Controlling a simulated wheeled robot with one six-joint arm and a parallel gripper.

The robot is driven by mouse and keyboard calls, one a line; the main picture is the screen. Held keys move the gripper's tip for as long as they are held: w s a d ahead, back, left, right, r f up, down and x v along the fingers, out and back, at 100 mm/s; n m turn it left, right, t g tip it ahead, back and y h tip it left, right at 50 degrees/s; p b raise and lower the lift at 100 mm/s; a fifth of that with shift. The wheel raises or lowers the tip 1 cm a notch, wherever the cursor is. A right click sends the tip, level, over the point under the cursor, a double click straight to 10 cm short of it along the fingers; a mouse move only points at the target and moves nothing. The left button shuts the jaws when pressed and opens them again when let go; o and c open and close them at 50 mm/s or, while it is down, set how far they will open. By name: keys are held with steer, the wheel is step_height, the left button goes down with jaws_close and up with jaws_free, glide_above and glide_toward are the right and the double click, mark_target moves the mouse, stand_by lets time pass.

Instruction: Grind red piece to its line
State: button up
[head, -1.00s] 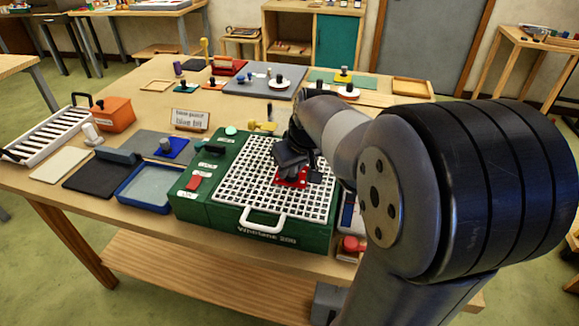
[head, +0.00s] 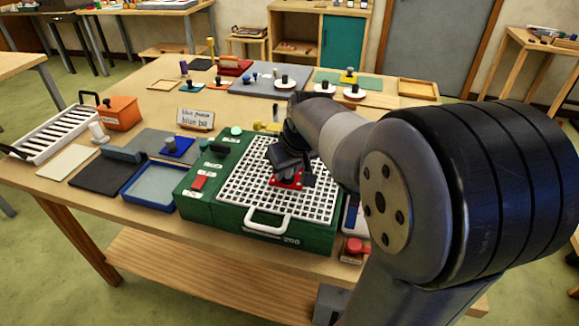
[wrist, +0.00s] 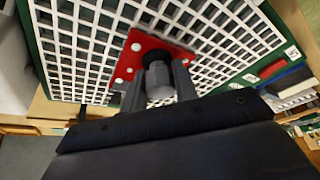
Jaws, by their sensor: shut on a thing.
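The red piece (head: 285,181) is at the white grid top (head: 232,190) of the green grinder (head: 222,222), near the grid's middle. In the wrist view the red piece (wrist: 150,55) shows several white dots and a grey knob with a black collar (wrist: 158,75). My gripper (head: 290,165) is above the piece; in the wrist view its two fingers (wrist: 158,88) are shut on the knob. The grinding bit and the line on the piece cannot be made out. Whether the piece touches the grid is hard to tell.
A blue tray (head: 150,190) and dark mat (head: 97,176) lie left of the grinder. A small sign (head: 196,119) stands behind it. A red button (head: 355,245) is at its front right. Several knobbed pieces stand at the back.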

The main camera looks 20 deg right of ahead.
mark_target(281, 185)
steer(key=shift+s+a, duration=0.45)
steer(key=shift+s, duration=0.2)
steer(key=shift+s+a, duration=0.45)
steer(key=shift+s, duration=0.2)
steer(key=o, duration=1)
steer(key=v, duration=1)
steer(key=shift+s+r, duration=0.1)
steer(key=shift+r, duration=0.25)
